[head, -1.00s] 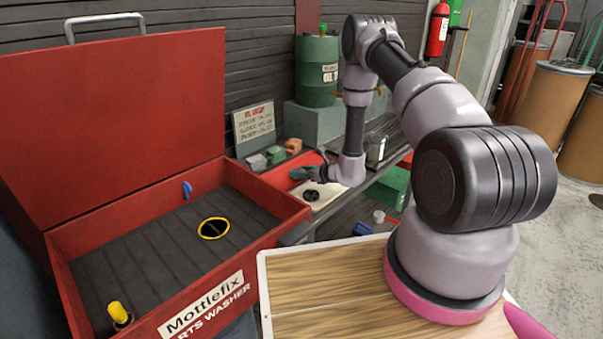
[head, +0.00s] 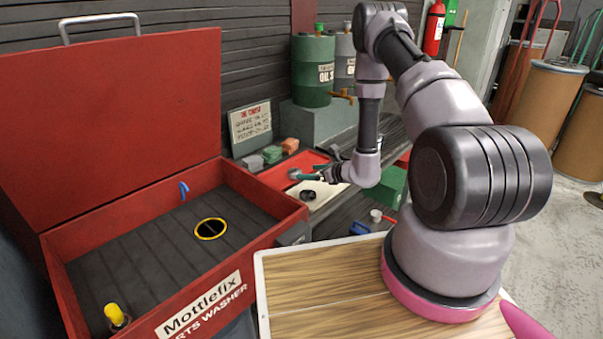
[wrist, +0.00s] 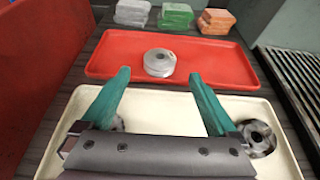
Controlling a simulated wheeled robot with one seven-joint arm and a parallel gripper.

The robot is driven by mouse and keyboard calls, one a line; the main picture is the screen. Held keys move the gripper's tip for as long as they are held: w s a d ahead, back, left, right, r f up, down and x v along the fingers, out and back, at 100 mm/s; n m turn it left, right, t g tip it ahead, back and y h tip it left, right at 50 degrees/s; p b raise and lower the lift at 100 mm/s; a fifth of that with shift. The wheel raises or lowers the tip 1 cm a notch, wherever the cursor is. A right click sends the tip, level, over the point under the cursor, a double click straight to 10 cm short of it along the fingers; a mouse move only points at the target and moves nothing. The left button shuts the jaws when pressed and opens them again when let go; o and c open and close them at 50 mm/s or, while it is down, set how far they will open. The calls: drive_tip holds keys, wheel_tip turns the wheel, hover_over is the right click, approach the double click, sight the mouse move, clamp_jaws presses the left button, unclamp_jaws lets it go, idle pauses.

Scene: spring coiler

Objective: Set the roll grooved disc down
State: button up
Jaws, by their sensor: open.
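A silver grooved disc (wrist: 159,62) lies flat on the red tray (wrist: 110,66), near its front edge in the wrist view. It also shows small at the fingertips in the head view (head: 295,173). My gripper (wrist: 160,77) is open, its two green fingers spread wide apart. The disc sits beyond and between the fingertips, apart from both. In the head view my gripper (head: 306,176) is low over the trays. A darker grooved roll (wrist: 258,138) lies on the cream tray (wrist: 285,160) at right.
Grey (wrist: 132,12), green (wrist: 176,15) and orange (wrist: 216,21) stacks stand behind the red tray. A dark slatted grate (wrist: 292,80) lies at right. The red parts washer (head: 165,240) is left of the trays. Oil drums stand behind.

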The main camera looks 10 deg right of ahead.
drive_tip(key=v, duration=0.5)
drive_tip(key=shift+s+d, duration=0.1)
drive_tip(key=shift+s, duration=0.05)
drive_tip(key=s+a+r+n+g+y, duration=0.2)
drive_tip(key=s+a+r+n, duration=0.15)
drive_tip(key=r, duration=0.55)
drive_tip(key=s+a+r+n+g+y, duration=0.1)
drive_tip(key=s+a+r+n+g, duration=0.3)
drive_tip(key=r, duration=0.6)
drive_tip(key=s+a+r+n+g+y, duration=0.1)
drive_tip(key=a+r+n+y, duration=0.15)
drive_tip(key=r+n, duration=0.5)
drive_tip(key=s+d+r+n+t+h, duration=0.1)
drive_tip(key=s+d+r+n+h, duration=0.3)
drive_tip(key=s+r, duration=0.5)
drive_tip(key=s+d+r+n+t+h, duration=0.2)
drive_tip(key=s+d+r+n+h, duration=0.3)
drive_tip(key=s+r, duration=0.4)
drive_tip(key=shift+s+d+r+n+h, duration=0.3)
drive_tip(key=shift+s+d+h, duration=0.4)
drive_tip(key=shift+h, duration=0.45)
drive_tip(key=shift+w, duration=0.1)
